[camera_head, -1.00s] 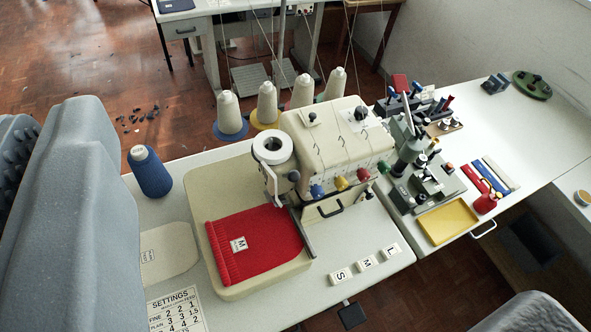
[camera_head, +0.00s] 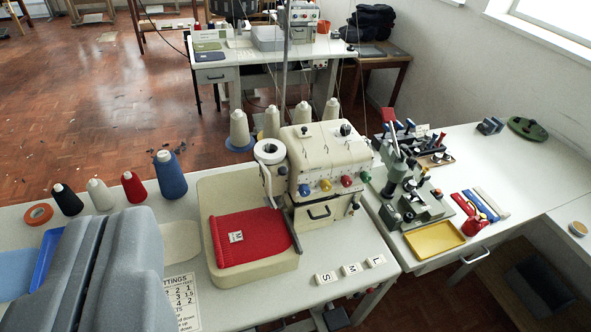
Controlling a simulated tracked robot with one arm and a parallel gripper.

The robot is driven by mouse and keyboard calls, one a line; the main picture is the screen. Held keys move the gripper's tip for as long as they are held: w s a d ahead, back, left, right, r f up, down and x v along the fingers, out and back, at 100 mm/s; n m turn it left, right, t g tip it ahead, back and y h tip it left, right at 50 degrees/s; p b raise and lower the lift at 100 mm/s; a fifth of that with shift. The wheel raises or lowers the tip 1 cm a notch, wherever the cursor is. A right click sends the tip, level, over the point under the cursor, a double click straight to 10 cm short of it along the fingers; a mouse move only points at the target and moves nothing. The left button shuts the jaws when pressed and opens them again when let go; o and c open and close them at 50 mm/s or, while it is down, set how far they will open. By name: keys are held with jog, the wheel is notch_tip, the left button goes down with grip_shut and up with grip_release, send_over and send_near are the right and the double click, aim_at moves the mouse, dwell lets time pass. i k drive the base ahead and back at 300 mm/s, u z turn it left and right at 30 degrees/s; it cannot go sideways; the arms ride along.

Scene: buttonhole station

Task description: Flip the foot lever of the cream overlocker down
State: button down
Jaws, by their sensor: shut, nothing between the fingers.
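The cream overlocker (camera_head: 322,150) stands on the white table, right of centre, with blue, yellow, red and green knobs across its front. At its left end are a white round ring (camera_head: 269,150), a pale narrow arm hanging below it, and a small dark knob (camera_head: 283,170). I cannot tell which small part is the foot lever, or its position. A red ribbed cloth (camera_head: 250,237) with an "M" label lies left of the machine's front in a cream tray (camera_head: 254,277). My gripper (camera_head: 108,222) is large and grey at lower left, shut and empty, apart from the machine.
Blue (camera_head: 171,178), red (camera_head: 133,187), white and black cones and an orange ring stand at left. S, M, L tiles (camera_head: 351,269) lie at the front. Thread cones stand behind the overlocker. A grey-green machine (camera_head: 410,190) and yellow tray (camera_head: 434,240) are at right.

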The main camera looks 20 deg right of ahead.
aim_at(283, 171)
jog(key=z, duration=0.5)
jog(key=i, duration=1.2)
jog(key=u, duration=0.15)
